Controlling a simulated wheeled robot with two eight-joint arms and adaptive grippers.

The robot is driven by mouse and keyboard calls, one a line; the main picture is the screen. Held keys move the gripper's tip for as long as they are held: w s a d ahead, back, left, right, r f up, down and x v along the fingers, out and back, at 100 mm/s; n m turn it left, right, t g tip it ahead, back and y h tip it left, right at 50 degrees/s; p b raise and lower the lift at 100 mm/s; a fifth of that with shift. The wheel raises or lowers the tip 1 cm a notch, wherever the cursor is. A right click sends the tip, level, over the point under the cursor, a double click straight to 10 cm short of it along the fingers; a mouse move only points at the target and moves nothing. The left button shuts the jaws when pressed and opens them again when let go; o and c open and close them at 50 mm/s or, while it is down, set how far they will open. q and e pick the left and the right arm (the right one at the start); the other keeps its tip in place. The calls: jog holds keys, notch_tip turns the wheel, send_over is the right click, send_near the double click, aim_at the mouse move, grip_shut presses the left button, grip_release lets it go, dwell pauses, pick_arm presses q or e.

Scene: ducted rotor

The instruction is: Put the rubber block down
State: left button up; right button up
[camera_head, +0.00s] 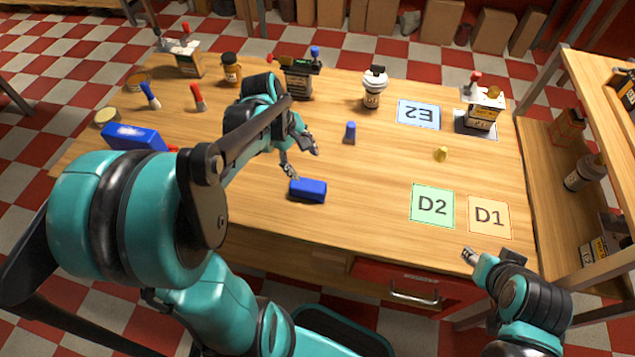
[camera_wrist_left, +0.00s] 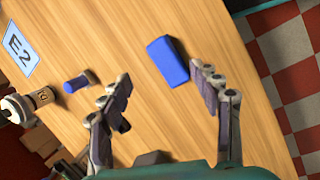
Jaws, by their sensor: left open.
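A blue block (camera_head: 308,190), which looks like the rubber block, lies flat on the wooden table (camera_head: 360,205) near its front edge. My left gripper (camera_head: 302,161) is open and empty just behind and above it. In the left wrist view the blue block (camera_wrist_left: 167,61) lies beyond the two spread fingertips (camera_wrist_left: 163,78), nearer the right-hand finger, with no contact visible. My right gripper (camera_head: 470,256) is low at the table's front right edge; its finger opening is too small to tell.
The green D2 card (camera_head: 432,218), orange D1 card (camera_head: 503,228) and blue E2 card (camera_head: 402,122) are bare. A yellow peg (camera_head: 441,154) stands between them. Bottles and boxes line the back; a larger blue box (camera_head: 133,137) is left.

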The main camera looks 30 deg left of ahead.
pick_arm(q)
jog(key=s+d+r+m+t+y, duration=0.2)
jog(key=s+d+m, duration=0.6)
jog(key=m, duration=0.8)
jog(key=shift+s+d+r+t+y, duration=0.4)
jog(key=shift+d+r+t, duration=0.95)
jog(key=shift+t, duration=0.25)
jog(key=shift+a, duration=0.1)
jog(key=shift+a, duration=0.1)
